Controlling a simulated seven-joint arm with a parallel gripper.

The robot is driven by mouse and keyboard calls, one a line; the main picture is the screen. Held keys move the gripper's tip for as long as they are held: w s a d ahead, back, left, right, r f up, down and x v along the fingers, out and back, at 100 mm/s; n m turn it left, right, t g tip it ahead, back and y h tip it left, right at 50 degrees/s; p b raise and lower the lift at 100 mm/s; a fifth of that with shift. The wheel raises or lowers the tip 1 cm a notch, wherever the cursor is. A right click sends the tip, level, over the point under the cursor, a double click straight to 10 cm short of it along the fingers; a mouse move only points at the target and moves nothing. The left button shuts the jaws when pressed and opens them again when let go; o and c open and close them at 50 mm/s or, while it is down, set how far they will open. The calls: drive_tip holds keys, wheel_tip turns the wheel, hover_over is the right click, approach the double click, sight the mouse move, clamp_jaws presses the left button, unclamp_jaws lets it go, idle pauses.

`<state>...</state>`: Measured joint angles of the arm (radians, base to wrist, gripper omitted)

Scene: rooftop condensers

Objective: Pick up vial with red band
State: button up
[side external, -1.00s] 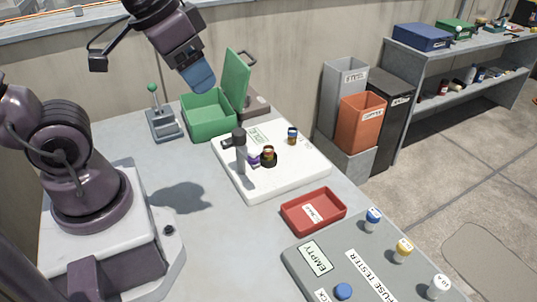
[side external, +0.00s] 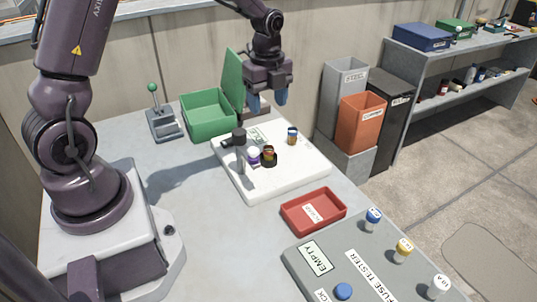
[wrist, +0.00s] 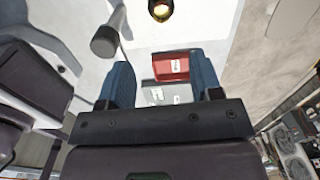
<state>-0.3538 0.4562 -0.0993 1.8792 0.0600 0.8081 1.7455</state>
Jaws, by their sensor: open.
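On the white board (side external: 290,172) stands a small dark vial (side external: 269,153) with reddish and yellowish bands, in or on a black round base. A vial with a blue top and an orange-brown part (side external: 292,136) stands behind it to the right. A purple-and-white item (side external: 254,157) is close on its left. The bands are too small to read surely. My gripper (side external: 267,100) is open and empty, fingers down, above the board's back part. In the wrist view, between and beyond the fingers (wrist: 163,78), a round dark-rimmed yellowish top (wrist: 160,9) shows at the top edge.
A grey post with a black head (side external: 239,138) stands beside the vials. The open green box (side external: 208,118) with its raised lid is just left of my gripper. A red tray (side external: 313,211) and grey fuse tester (side external: 330,275) lie nearer the front.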

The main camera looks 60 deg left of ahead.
sight(268, 147)
drive_tip(key=shift+m, duration=0.3)
wheel_tip(268, 147, down, 13)
drive_tip(key=shift+w, duration=0.1)
drive_tip(key=c, duration=1)
